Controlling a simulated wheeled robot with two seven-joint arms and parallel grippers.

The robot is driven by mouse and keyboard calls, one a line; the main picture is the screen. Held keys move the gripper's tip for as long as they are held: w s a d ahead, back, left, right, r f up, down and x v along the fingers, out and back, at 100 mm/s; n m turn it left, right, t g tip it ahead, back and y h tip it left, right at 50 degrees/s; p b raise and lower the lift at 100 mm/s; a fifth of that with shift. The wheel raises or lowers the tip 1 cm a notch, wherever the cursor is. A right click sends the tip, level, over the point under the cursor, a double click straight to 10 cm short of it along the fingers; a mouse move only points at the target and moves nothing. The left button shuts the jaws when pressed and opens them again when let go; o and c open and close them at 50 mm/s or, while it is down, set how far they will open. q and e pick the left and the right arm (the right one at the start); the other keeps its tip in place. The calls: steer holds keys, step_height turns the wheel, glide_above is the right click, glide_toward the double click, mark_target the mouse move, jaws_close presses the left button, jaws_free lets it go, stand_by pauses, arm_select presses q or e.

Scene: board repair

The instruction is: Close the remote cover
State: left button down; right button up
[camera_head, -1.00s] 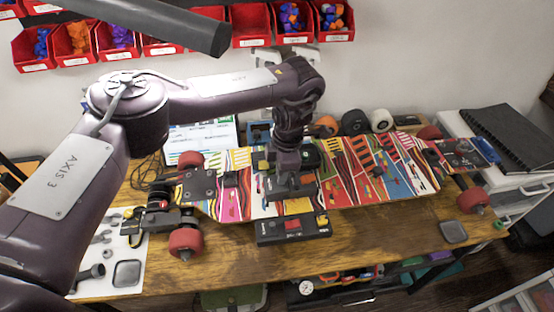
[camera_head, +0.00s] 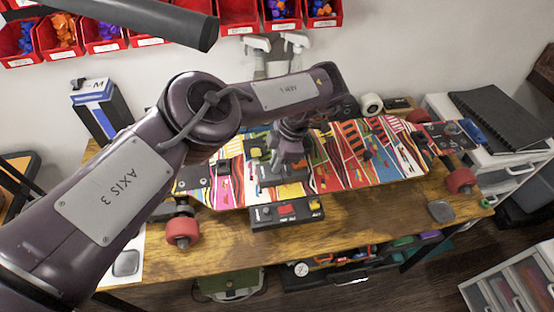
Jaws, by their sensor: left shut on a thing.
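The remote (camera_head: 287,211) is a dark box with a red and a yellow patch on top. It lies at the front edge of the colourful skateboard deck (camera_head: 358,160), near the middle of the table. My left gripper (camera_head: 290,172) points down just behind the remote. My right gripper is not in view.
The skateboard's red wheels (camera_head: 183,231) stick out toward the front left and right. Red part bins (camera_head: 238,17) hang on the back wall. A black notebook (camera_head: 503,118) lies on a white cabinet at right.

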mark_target(286, 169)
arm_select(q)
steer(key=shift+s+f, duration=0.15)
steer(key=c, duration=1.4)
jaws_free()
steer(key=shift+c, duration=0.2)
steer(key=b+v, duration=0.1)
steer(key=v, duration=0.6)
steer(key=shift+d+r, duration=0.2)
steer(key=shift+r, duration=0.2)
